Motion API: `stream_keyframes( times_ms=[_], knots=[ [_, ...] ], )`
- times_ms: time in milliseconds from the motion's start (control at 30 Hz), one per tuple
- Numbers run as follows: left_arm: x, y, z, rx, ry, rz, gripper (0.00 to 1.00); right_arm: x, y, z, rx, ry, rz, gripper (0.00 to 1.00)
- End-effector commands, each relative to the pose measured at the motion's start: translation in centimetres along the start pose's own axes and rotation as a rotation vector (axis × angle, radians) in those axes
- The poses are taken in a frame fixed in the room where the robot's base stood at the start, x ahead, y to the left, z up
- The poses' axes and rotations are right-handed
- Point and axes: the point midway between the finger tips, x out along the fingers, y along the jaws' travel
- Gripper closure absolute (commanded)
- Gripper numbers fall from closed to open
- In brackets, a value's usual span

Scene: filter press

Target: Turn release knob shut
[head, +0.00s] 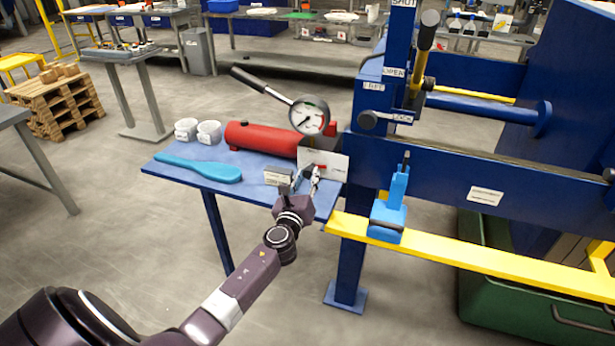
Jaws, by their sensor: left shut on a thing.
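The release knob (321,167) shows as a small red part in front of a white plate (328,160), at the near right end of the red pump cylinder (262,139). My left gripper (308,178) reaches up from below and is shut on the knob. The fingers hide most of the knob, so its angle cannot be read. A pressure gauge (309,116) with a white dial stands above the pump, and a dark pump lever (262,85) slants up to the left behind it. My right gripper is not in view.
The blue press frame (450,170) and yellow rail (470,254) stand close on the right.

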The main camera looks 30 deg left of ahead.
Motion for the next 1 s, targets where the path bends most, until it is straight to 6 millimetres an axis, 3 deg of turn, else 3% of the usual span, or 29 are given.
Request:
stream_keyframes(
  times_ms=[1000],
  knots=[
    [0.0, 0.2, 0.3, -0.953, 0.113, 0.018, 0.98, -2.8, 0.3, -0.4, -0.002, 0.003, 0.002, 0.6]
  ],
)
